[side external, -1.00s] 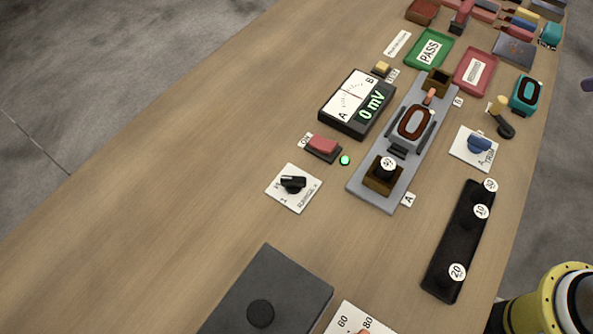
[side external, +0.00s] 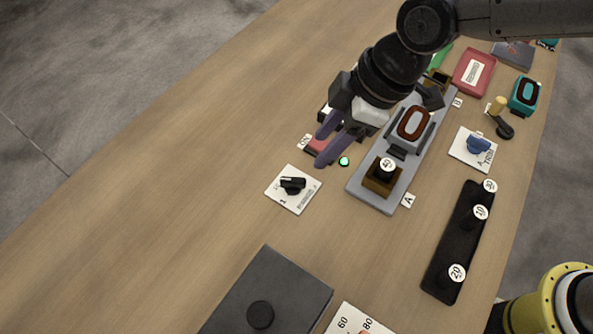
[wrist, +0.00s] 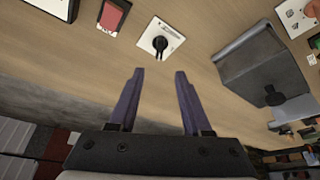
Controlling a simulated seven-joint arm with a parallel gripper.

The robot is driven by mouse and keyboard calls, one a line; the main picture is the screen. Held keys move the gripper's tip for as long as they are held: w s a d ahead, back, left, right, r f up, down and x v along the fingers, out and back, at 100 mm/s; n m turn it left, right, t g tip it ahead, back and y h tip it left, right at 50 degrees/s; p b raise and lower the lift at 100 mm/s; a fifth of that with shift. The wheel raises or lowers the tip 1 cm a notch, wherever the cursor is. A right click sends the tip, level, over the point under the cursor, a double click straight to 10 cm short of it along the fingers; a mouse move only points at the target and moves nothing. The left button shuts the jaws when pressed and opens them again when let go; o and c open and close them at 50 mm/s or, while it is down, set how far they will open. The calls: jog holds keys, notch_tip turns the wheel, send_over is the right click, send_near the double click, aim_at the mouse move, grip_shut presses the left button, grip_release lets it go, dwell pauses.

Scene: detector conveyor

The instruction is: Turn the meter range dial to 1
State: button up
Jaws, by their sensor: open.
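The meter range dial (side external: 292,184) is a black knob on a white plate (side external: 297,203) lying on the table. Its plate carries small print with a "1" near one corner. In the wrist view the dial (wrist: 160,43) is at the top centre, ahead of the fingertips. My gripper (side external: 325,143) is open and empty, with two purple fingers, above the table up and to the right of the dial in the side view. It is apart from the dial. The fingers also show in the wrist view (wrist: 160,74). The meter is mostly hidden behind my gripper.
A red switch (side external: 317,146) and a lit green lamp (side external: 344,161) are close to the fingers. A grey rail (side external: 363,187) with a detector stands to the right. A dark grey box (side external: 280,280) is nearer the camera. The table left of the dial is clear.

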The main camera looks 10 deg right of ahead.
aim_at(294, 179)
jog(key=x, duration=1.1)
jog(key=shift+a+f, duration=0.1)
jog(key=shift+f, duration=0.3)
jog(key=shift+c, duration=0.3)
grip_shut()
